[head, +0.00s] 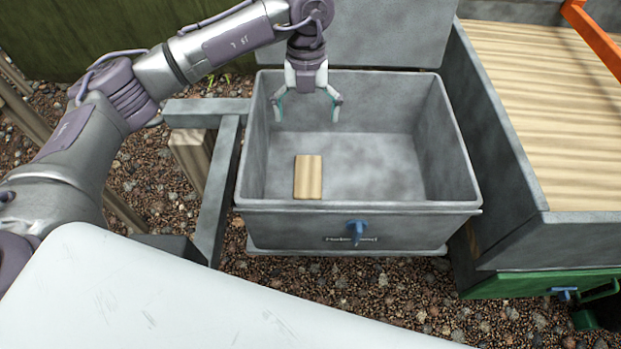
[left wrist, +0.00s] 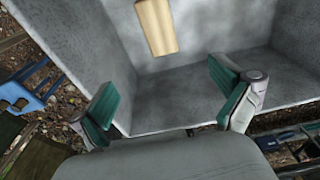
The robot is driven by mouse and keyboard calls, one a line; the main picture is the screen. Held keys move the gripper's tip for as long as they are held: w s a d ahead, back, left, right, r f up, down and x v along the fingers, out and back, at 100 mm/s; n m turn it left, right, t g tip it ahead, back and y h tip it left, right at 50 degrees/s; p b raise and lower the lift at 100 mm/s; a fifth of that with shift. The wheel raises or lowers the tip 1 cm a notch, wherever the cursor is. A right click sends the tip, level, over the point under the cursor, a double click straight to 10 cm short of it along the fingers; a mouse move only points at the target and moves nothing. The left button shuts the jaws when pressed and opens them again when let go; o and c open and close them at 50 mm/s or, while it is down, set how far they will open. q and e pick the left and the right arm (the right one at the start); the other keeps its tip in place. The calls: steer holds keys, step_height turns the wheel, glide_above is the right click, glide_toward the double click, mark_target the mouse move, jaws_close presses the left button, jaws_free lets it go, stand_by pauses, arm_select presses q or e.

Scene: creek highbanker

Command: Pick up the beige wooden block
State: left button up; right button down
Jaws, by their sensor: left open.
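The beige wooden block (head: 308,177) lies flat on the floor of the grey metal box (head: 360,207), near its front left part. In the left wrist view the block (left wrist: 156,26) shows at the top, beyond the fingertips. My left gripper (head: 307,106) is open and empty. It hangs over the back left part of the box, apart from the block. Its teal finger pads show in the left wrist view (left wrist: 168,100). My right gripper is not in view.
The box's walls surround the block, and its lid (head: 350,35) stands open behind. A blue latch (head: 356,229) is on the front wall. A wood-floored grey trough (head: 545,110) stands at the right. A grey frame (head: 219,165) stands at the left. Gravel (head: 370,295) covers the ground.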

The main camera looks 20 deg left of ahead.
arm_select(q)
steer(key=b, duration=0.6)
glide_above(308, 175)
step_height(308, 175, down, 7)
step_height(308, 175, down, 9)
steer(key=shift+s+r+b, duration=0.1)
steer(key=shift+s+b, duration=0.05)
steer(key=shift+b, duration=0.35)
step_height(308, 175, down, 5)
steer(key=shift+r, duration=0.2)
steer(key=shift+f, duration=0.15)
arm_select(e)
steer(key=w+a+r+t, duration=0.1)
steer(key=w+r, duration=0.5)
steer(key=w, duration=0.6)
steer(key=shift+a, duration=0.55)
